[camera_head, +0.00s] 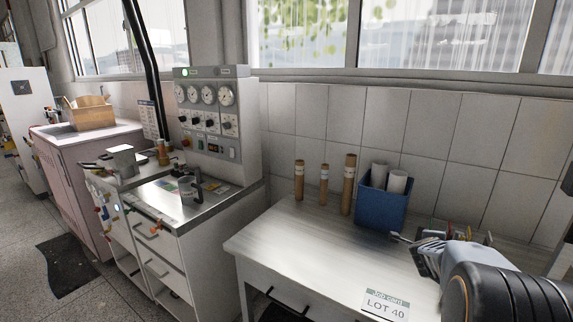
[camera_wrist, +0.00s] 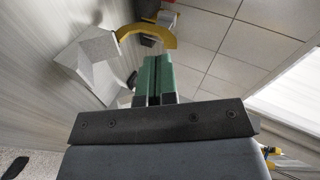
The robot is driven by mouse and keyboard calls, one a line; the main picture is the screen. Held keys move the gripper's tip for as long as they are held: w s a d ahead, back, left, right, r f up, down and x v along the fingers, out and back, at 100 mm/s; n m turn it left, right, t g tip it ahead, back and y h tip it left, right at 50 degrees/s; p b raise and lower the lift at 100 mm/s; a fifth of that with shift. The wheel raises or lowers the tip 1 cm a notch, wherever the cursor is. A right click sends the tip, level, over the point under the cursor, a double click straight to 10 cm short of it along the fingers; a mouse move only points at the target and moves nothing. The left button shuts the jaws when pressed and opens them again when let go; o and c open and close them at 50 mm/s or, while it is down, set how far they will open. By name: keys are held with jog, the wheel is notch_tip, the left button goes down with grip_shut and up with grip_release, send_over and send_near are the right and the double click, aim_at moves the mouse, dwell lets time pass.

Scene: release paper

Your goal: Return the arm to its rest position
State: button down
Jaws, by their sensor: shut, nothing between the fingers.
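My gripper (camera_head: 402,239) is over the right part of the white table (camera_head: 290,247) in the head view, with my dark arm behind it at the lower right. In the wrist view its two green fingers (camera_wrist: 153,79) are together with nothing between them. A job card (camera_head: 386,304) reading LOT 40 lies at the table's front edge, to the left of my arm. A blue bin (camera_head: 381,207) with white paper rolls (camera_head: 397,181) stands just behind and left of the gripper.
Several brown tubes (camera_head: 324,184) stand upright left of the bin. A grey control panel (camera_head: 213,112) stands on a cabinet further left. In the wrist view a yellow curved part (camera_wrist: 150,33) is beyond the fingers. The table's left part is clear.

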jog(key=s+a+f+n+g+y, duration=0.25)
jog(key=s+a+n+y, duration=0.25)
jog(key=a+n, duration=0.4)
jog(key=s+a+f+n+g+y, duration=0.1)
jog(key=s+a+f+n+y, duration=0.3)
jog(key=a+n, duration=0.5)
jog(key=s+a+r+n+g, duration=0.1)
jog(key=s+a+r+n, duration=0.1)
jog(key=s+a, duration=0.3)
jog(key=s+a+r+n+g, duration=0.1)
jog(key=s+a+r+n, duration=0.1)
jog(key=s+a+n, duration=0.2)
jog(key=s+a, duration=0.1)
jog(key=s, duration=0.2)
jog(key=shift+s+a+r, duration=0.2)
jog(key=shift+a+r, duration=0.05)
jog(key=shift+a, duration=0.15)
jog(key=shift+d, duration=0.1)
